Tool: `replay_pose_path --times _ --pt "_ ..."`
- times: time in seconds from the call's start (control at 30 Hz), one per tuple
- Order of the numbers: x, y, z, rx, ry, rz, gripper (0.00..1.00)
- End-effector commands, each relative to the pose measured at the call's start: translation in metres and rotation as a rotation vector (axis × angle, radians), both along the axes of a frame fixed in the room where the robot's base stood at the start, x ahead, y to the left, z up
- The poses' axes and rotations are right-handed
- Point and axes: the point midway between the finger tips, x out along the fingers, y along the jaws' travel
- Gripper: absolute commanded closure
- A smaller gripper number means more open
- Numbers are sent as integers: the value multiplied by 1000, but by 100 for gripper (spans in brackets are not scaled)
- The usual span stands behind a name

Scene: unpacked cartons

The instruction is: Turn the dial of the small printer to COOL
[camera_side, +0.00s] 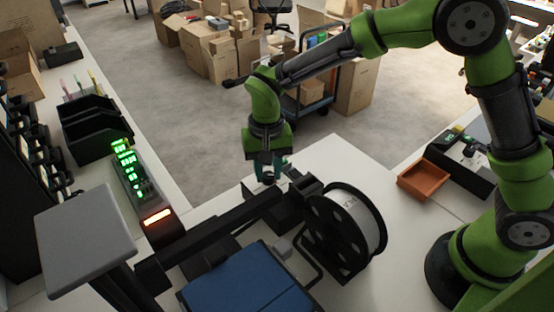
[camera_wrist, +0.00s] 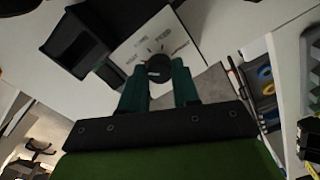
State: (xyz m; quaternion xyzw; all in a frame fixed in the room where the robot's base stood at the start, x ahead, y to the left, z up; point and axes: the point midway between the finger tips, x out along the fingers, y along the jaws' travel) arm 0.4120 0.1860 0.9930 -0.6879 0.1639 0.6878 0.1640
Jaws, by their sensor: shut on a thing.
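The small printer (camera_side: 262,208) is black, with a blue plate (camera_side: 248,283) and a white filament spool (camera_side: 352,222) on its right. In the wrist view its dial is a round dark knob (camera_wrist: 158,71) at the lower end of a light label panel (camera_wrist: 150,36). Several words fan out around the knob; one looks like FEED, the others are too small to read surely. My gripper (camera_wrist: 159,88) points down, with its green fingers shut on the knob, one on each side. In the side view my gripper (camera_side: 267,178) hides the dial. The knob's pointer direction is not clear.
A box with green lit digits (camera_side: 132,180) and a grey flat panel (camera_side: 84,236) stand left of the printer. Black bins (camera_side: 92,128) are at the far left. An orange tray (camera_side: 424,179) lies to the right. White table is bare behind the spool.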

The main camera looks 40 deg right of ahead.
Motion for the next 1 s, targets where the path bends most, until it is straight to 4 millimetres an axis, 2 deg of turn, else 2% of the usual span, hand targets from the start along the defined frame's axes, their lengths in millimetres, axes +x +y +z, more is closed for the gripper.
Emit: replay_pose_path --times 0.7,1.0 --pt "0 0 1 1 -1 546 100" --pt "0 1 1 -1 -1 696 100"
